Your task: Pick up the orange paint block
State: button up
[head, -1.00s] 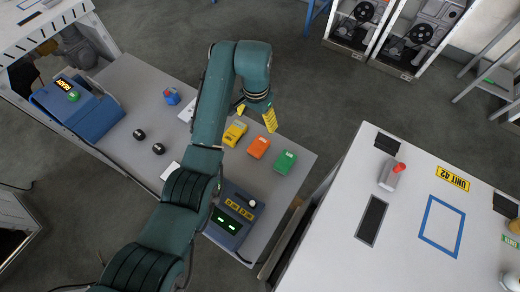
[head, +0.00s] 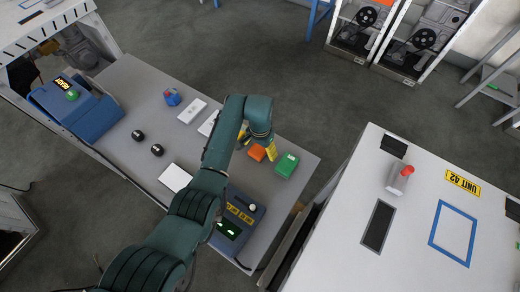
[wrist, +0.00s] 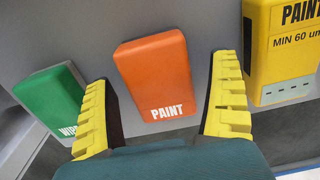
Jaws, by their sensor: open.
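The orange paint block (wrist: 155,75) lies on the grey table, its white PAINT label facing up in the wrist view. In the head view the orange block (head: 257,152) shows beside my fingers, partly covered by my arm. My gripper (wrist: 165,105) is open, with a yellow toothed finger on each side of the block's near end. I cannot tell whether the fingers touch it. My gripper also shows in the head view (head: 257,147), pointing down over the table.
A green block (head: 287,165) lies to the right of the orange one in the head view. A yellow PAINT block (wrist: 283,45) stands close on the right in the wrist view. A blue control box (head: 235,217) sits at the table's near edge.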

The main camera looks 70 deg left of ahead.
aim_at(260, 148)
jog(key=c, duration=1.3)
notch_tip(260, 148, up, 10)
jog(key=shift+r+p, duration=0.1)
jog(key=shift+p, duration=0.5)
jog(key=shift+c, duration=0.2)
